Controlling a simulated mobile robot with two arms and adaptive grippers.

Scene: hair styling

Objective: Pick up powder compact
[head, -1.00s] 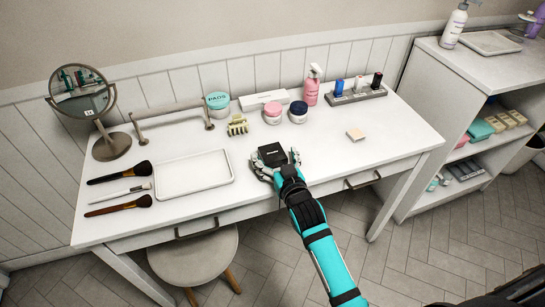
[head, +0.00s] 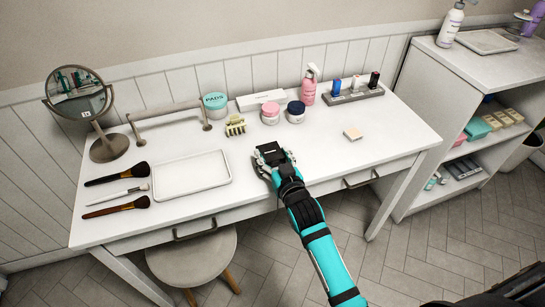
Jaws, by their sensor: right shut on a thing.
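The powder compact (head: 270,152) is a small black square case with pale lettering on top. It is near the middle of the white table (head: 340,205), toward the front edge. My right gripper (head: 274,163) reaches in from the front and is shut on the compact, with a grey finger on each side of it. Whether the compact touches the tabletop is hard to tell. My left gripper does not show.
A white tray (head: 192,172) lies left of the compact, with several brushes beyond it. A hair clip (head: 235,126), a pink-lidded jar (head: 270,113) and a dark-lidded jar (head: 295,112) stand behind. A beige sponge (head: 352,134) lies to the right. A stool (head: 195,258) stands below the front edge.

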